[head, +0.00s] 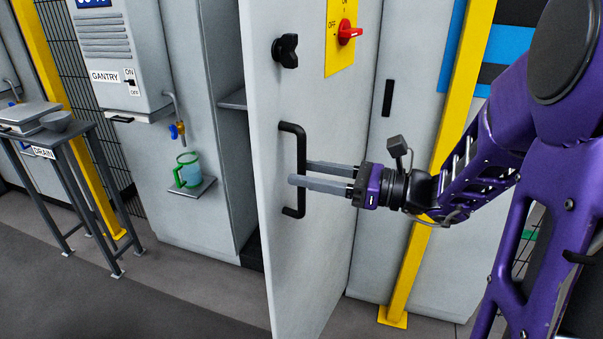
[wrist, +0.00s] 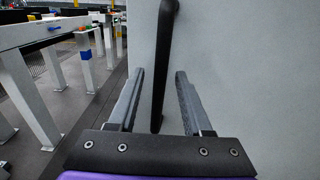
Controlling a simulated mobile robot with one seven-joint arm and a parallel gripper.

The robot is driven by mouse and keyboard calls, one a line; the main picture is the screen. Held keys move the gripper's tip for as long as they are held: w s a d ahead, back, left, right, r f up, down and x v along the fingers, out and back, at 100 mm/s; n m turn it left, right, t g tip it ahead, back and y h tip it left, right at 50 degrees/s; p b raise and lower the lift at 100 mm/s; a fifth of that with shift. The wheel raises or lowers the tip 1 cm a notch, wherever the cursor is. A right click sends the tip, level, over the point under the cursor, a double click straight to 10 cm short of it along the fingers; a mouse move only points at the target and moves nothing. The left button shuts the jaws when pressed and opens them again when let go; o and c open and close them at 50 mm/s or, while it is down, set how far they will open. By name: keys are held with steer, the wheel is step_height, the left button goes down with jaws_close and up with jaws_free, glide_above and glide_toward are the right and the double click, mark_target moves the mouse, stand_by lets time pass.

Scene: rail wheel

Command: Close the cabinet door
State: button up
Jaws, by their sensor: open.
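The grey cabinet door (head: 315,240) stands open in the head view, swung out from the cabinet, with dark shelf space showing to its left. It carries a black bar handle (head: 301,150), a black knob (head: 286,50) and a red switch on a yellow plate. My gripper (head: 298,173) is at the handle's lower half with its fingers apart. In the wrist view the handle (wrist: 165,60) runs between the two open fingers (wrist: 158,95), and the door face (wrist: 240,60) fills the right side. I cannot tell whether a finger touches the handle.
A green-handled jug (head: 187,170) stands on a small ledge under a tap, left of the opening. A yellow post (head: 425,200) rises behind my arm at the right. A metal table (head: 70,150) stands at the far left. Floor in front is clear.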

steer(key=shift+x, duration=0.8)
jaws_close()
stand_by(0.9)
